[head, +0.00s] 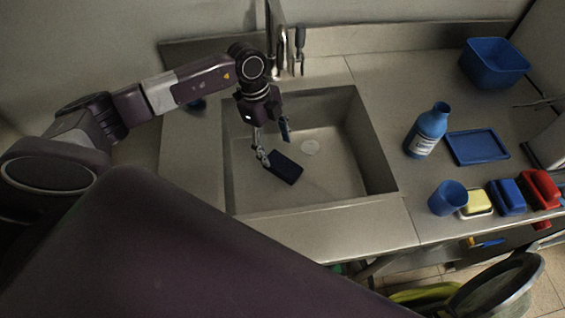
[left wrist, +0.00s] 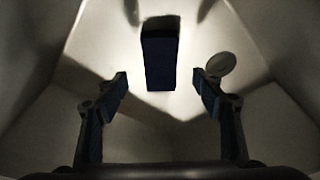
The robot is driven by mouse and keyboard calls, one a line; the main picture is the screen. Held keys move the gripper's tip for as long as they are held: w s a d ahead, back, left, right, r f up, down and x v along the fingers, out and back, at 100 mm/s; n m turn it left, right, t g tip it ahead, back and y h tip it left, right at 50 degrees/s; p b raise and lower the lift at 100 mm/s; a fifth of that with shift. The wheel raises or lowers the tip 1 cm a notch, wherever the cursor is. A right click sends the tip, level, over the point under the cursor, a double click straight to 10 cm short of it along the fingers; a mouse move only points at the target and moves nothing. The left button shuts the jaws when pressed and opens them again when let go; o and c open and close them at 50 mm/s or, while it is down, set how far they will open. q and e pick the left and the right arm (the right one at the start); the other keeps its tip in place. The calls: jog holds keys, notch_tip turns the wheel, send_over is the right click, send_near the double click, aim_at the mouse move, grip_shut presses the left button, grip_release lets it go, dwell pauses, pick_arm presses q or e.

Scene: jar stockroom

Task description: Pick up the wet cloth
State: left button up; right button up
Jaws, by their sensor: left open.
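A dark blue rectangular piece, which looks like the wet cloth (head: 286,169), lies in the sink basin (head: 345,180) near its middle. My left gripper (head: 275,148) reaches down into the basin, just above and beside the cloth, with its fingers apart. In the left wrist view the cloth (left wrist: 159,60) shows ahead, between the lines of the two open fingers (left wrist: 160,78), with nothing held. One finger overlaps the cloth's edge in the head view; I cannot tell whether they touch. My right gripper is not in view.
A round pale drain (head: 310,147) lies beside the cloth. The basin walls surround my gripper, and a faucet (head: 282,50) stands behind. On the right counter are a blue bottle (head: 428,130), blue tray (head: 478,147), blue cup (head: 447,198), yellow sponge (head: 478,202) and blue tub (head: 494,65).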

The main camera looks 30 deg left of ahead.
aim_at(283, 164)
pick_arm(q)
jog(key=shift+s+d+f, duration=0.1)
jog(key=shift+d+f, duration=0.05)
jog(key=shift+f, duration=0.45)
jog(key=b+x, duration=0.4)
jog(key=x, duration=0.1)
jog(key=shift+d+r, duration=0.1)
jog(key=shift+d, duration=0.15)
jog(key=shift+r, duration=0.1)
jog(key=c, duration=1.3)
jog(key=shift+c, duration=0.2)
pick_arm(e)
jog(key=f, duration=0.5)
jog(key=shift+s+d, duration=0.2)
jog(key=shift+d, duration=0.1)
pick_arm(q)
jog(key=shift+r, duration=0.1)
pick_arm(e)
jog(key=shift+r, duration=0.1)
